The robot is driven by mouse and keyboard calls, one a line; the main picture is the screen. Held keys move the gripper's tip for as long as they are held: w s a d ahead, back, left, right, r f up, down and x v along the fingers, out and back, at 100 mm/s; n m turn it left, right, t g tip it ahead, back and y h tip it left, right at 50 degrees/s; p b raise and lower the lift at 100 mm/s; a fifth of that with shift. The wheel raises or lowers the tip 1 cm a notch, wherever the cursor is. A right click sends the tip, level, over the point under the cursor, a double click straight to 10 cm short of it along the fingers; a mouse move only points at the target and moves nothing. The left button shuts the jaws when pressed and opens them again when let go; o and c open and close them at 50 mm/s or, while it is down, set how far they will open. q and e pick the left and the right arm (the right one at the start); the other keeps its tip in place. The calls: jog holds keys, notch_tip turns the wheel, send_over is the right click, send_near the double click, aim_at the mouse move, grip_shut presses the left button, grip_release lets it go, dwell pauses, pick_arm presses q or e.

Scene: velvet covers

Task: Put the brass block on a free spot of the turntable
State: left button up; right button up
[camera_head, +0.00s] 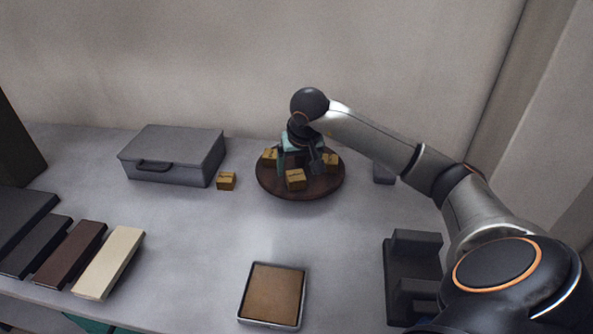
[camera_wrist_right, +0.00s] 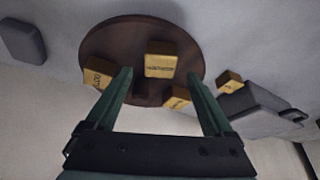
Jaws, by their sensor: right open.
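Three brass-coloured blocks stand on the round brown turntable (camera_head: 318,190): one at the front (camera_head: 295,180), one at the left (camera_head: 270,157) and one at the right (camera_head: 330,160). Another brass-coloured block (camera_head: 226,181) stands on the table, left of the turntable; it also shows in the right wrist view (camera_wrist_right: 230,81). My right gripper (camera_head: 300,167) is over the turntable, open and empty, its fingers among the blocks. In the wrist view the front block (camera_wrist_right: 161,62) appears between and beyond the fingertips. A teal piece at the bottom left, perhaps my left gripper, is mostly cut off.
A grey case (camera_head: 172,155) stands left of the loose block. A framed brown pad (camera_head: 273,293) lies at the front, with a dark stepped holder (camera_head: 412,270) at right. Several dark and cream slabs (camera_head: 108,263) lie at left. The table's middle is clear.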

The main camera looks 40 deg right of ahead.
pick_arm(q)
jog(key=shift+s+a+f, duration=0.1)
jog(key=shift+s+a, duration=0.15)
jog(key=shift+a, duration=0.1)
pick_arm(e)
jog(key=v, duration=0.9)
